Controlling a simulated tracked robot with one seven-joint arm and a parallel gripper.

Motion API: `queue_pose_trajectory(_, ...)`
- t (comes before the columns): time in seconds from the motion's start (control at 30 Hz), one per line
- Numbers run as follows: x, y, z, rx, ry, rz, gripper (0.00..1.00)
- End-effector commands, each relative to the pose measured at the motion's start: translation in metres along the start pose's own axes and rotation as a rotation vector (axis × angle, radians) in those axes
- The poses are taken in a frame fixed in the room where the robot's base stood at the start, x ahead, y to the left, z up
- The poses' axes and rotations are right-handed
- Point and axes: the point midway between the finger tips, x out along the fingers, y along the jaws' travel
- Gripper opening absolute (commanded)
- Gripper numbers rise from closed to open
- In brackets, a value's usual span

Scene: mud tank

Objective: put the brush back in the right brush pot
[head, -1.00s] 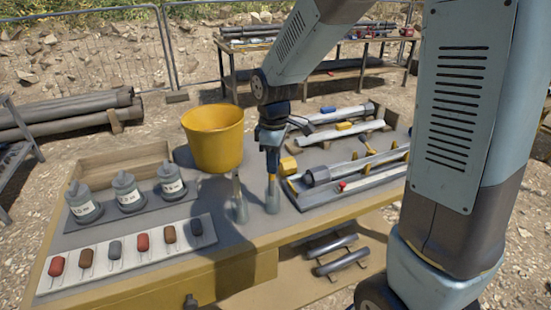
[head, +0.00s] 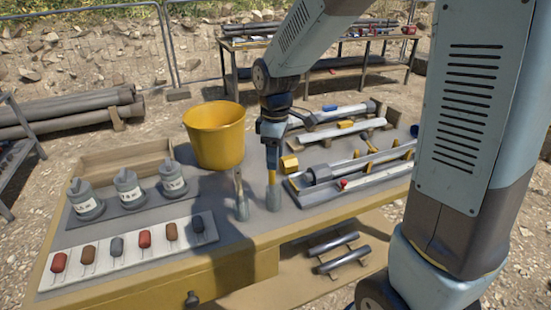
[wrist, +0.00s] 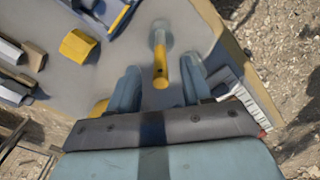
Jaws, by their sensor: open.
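A brush with a yellow handle (head: 272,177) stands upright in the right brush pot (head: 273,199), a small grey pot on the bench. My gripper (head: 271,163) is just above it, pointing down, with its jaws open. In the wrist view the yellow handle (wrist: 160,72) shows between my spread fingers (wrist: 160,92), apart from both, and the grey pot (wrist: 158,38) lies beyond it. The brush's bristles are hidden in the pot. The left brush pot (head: 242,208) stands close beside, with a pale handle (head: 238,182) sticking up from it.
A yellow bucket (head: 214,145) stands behind the pots to the left. Grey lidded jars (head: 129,190) and a white board of coloured pieces (head: 125,253) lie left. A tray (head: 345,183) with pipe parts is close on the right. The bench front edge is near the pots.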

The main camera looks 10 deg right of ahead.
Motion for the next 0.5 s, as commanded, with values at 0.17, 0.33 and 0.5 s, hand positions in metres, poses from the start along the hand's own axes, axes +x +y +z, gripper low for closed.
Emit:
queue_pose_trajectory(0.17,-0.034,0.001,-0.001,0.001,0.003,0.004,0.49)
queue_pose_trajectory(0.33,-0.068,0.002,-0.001,0.001,0.004,0.004,0.49)
queue_pose_trajectory(0.5,-0.097,0.002,-0.001,0.0,0.002,0.002,0.49)
